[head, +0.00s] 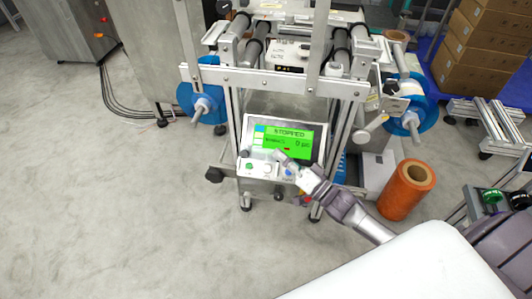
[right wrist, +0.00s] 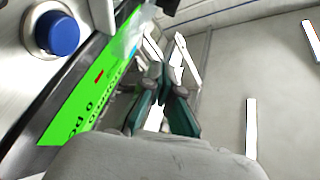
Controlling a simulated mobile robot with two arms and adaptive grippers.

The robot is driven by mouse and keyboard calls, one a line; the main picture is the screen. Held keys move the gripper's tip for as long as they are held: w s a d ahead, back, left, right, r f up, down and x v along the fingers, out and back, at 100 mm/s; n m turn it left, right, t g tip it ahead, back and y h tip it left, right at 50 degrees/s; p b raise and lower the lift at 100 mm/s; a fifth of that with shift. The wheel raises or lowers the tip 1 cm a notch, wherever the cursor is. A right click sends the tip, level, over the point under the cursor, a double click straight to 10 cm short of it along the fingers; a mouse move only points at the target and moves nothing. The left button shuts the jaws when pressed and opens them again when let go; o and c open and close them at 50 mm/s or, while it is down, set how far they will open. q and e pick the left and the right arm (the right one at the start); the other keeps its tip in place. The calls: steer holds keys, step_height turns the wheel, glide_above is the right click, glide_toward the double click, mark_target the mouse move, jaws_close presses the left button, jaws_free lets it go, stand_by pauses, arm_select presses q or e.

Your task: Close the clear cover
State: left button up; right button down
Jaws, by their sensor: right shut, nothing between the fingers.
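The machine (head: 270,82) stands upright in the head view, with a metal front bar and two upright bars rising from it. I cannot clearly make out the clear cover; a see-through pane between these bars would be hard to tell from what is behind it. My right gripper (head: 280,157) is shut and empty in front of the machine's control panel, its tips over the lower edge of the green screen (head: 284,138) reading STOPPED. In the right wrist view the gripper's fingertips (right wrist: 166,52) are beside the screen (right wrist: 85,112). My left gripper is not in view.
Buttons, including a blue one (right wrist: 57,34), sit below the screen. Blue reels (head: 205,92) flank the machine. An orange roll (head: 408,188) stands on the floor at right. Cardboard boxes (head: 490,45) are stacked at the back right. The floor at left is free.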

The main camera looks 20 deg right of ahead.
steer(key=r+b, duration=0.1)
steer(key=r, duration=0.1)
glide_above(251, 168)
steer(key=w+d, duration=0.2)
steer(key=d, duration=0.2)
steer(key=shift+w+a+f, duration=0.1)
steer(key=shift+w+a, duration=0.1)
steer(key=shift+s+a+f+b, duration=0.2)
steer(key=shift+s+a+f, duration=0.05)
steer(key=shift+a+f, duration=0.3)
steer(key=shift+s+a+f+b, duration=0.25)
steer(key=shift+a+f, duration=0.15)
steer(key=shift+f, duration=0.1)
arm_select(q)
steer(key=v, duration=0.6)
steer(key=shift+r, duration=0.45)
arm_select(e)
steer(key=shift+s+a+f, duration=0.2)
steer(key=shift+a+f, duration=0.05)
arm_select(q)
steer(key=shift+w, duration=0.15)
